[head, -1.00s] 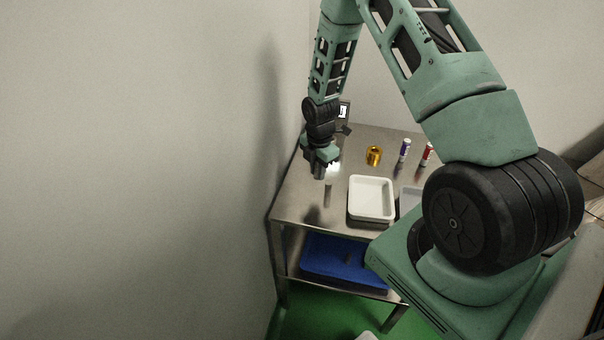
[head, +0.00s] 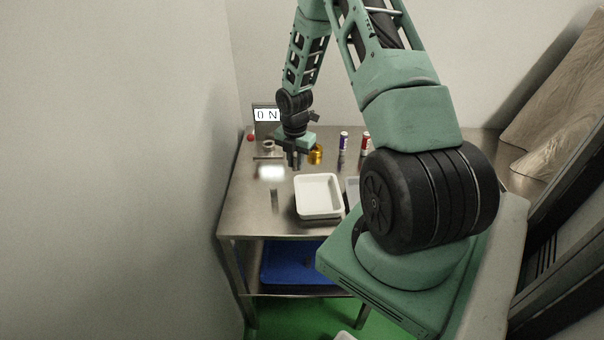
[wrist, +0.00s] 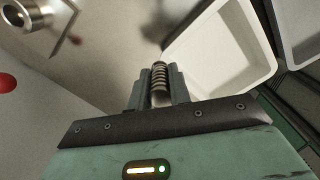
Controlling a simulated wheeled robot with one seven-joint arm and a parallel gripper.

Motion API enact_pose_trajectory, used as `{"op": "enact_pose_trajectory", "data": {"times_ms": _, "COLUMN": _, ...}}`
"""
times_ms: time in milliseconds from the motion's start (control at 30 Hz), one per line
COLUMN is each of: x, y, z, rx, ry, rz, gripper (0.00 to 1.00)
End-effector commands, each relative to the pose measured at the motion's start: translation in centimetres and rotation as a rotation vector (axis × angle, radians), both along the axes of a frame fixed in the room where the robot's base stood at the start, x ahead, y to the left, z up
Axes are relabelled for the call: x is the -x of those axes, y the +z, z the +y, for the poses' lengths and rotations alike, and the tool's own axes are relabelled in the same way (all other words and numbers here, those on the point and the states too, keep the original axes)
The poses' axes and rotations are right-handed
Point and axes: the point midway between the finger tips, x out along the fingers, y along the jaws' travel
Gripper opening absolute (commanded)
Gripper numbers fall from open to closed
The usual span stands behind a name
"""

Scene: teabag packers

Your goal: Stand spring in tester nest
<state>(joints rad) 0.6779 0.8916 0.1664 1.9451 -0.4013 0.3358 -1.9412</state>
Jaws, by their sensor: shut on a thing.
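My gripper (head: 295,162) is above the back of the steel table, just left of the gold cylinder. In the wrist view my gripper (wrist: 160,92) is shut on the coil spring (wrist: 159,78), which sticks out between the fingers. The spring is hard to make out in the head view. The tester's display (head: 266,115) stands at the back left and reads "0 N". The tester nest looks like a round metal cup (head: 268,146) in front of the display. The cup also shows at the wrist view's upper left (wrist: 18,14), apart from the spring.
A white tray (head: 300,207) sits in front of my gripper, with a grey tray beside it. A gold cylinder (head: 316,154), a purple tube (head: 343,141) and a red tube (head: 366,143) stand at the back. A red button (head: 250,138) is at the back left. A wall borders the left.

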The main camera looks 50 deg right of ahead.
Motion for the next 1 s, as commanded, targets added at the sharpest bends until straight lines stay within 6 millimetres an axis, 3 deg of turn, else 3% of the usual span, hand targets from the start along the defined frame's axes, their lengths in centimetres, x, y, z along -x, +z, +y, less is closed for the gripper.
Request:
{"op": "enact_pose_trajectory", "data": {"times_ms": 33, "x": -2.1, "y": -0.2, "z": -0.9, "rx": 0.0, "ry": 0.029, "rz": -0.005, "gripper": 0.0}}
{"op": "enact_pose_trajectory", "data": {"times_ms": 200, "x": -7.9, "y": 0.2, "z": -3.1, "rx": 0.0, "ry": 0.138, "rz": -0.004, "gripper": 0.0}}
{"op": "enact_pose_trajectory", "data": {"times_ms": 500, "x": -15.9, "y": 2.3, "z": -6.1, "rx": 0.0, "ry": 0.298, "rz": -0.003, "gripper": 0.0}}
{"op": "enact_pose_trajectory", "data": {"times_ms": 700, "x": -18.4, "y": 3.7, "z": -7.2, "rx": 0.0, "ry": 0.359, "rz": -0.001, "gripper": 0.0}}
{"op": "enact_pose_trajectory", "data": {"times_ms": 1000, "x": -19.1, "y": 4.2, "z": -7.5, "rx": 0.0, "ry": 0.381, "rz": 0.001, "gripper": 0.0}}
